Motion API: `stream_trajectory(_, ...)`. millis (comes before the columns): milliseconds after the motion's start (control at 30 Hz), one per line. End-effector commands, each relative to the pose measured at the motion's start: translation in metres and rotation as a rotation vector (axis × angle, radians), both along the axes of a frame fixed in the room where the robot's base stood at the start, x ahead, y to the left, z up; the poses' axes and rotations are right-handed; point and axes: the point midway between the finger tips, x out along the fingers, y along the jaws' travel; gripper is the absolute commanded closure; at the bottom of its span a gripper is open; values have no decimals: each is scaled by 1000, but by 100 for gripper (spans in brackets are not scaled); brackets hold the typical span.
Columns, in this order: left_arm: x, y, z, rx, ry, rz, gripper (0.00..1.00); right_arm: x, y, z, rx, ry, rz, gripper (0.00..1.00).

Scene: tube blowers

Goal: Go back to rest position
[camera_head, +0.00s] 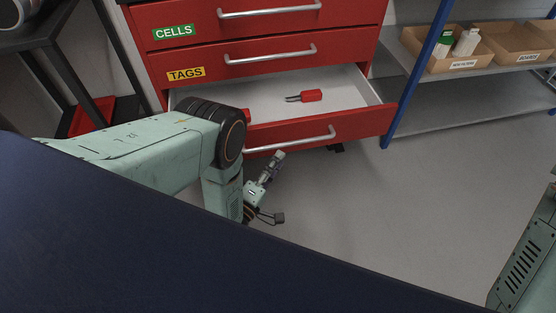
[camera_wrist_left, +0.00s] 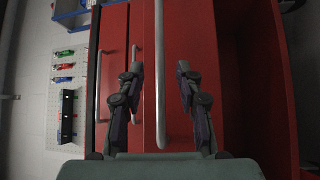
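My left arm reaches in from the left in the head view. My left gripper (camera_head: 278,187) is in front of the red cabinet, near and below the open drawer's handle (camera_head: 290,140). Its two fingers are spread with nothing held between them. In the left wrist view the gripper (camera_wrist_left: 160,70) also shows open, and a long metal handle (camera_wrist_left: 160,100) lines up between the fingers. I cannot tell the depth gap there. Part of my right arm shows at the right edge of the head view; its gripper is out of view.
The open drawer (camera_head: 348,90) holds a red-handled tool (camera_head: 311,95). Closed drawers labelled CELLS (camera_head: 174,31) and TAGS (camera_head: 186,73) are above. A shelf with cardboard bins (camera_head: 462,50) and a blue post (camera_head: 416,72) stands right. Floor (camera_head: 400,200) is clear.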

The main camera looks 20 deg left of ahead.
Motion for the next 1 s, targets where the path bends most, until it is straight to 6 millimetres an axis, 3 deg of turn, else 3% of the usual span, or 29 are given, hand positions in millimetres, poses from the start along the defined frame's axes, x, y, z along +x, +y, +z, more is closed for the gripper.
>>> stream_trajectory(367,1,0,0,17,15,4,64,0,0,1,0,0,0,100)
stream_trajectory(567,-9,9,-7,292,257,29,64,0,0,19,0,0,0,100)
stream_trajectory(767,-66,25,-12,710,637,-77,64,0,0,43,0,0,0,100)
stream_trajectory(867,-112,33,-4,894,814,-199,64,0,0,54,0,0,0,100)
stream_trajectory(1000,-190,40,24,1103,1036,-443,64,0,0,69,0,0,0,100)
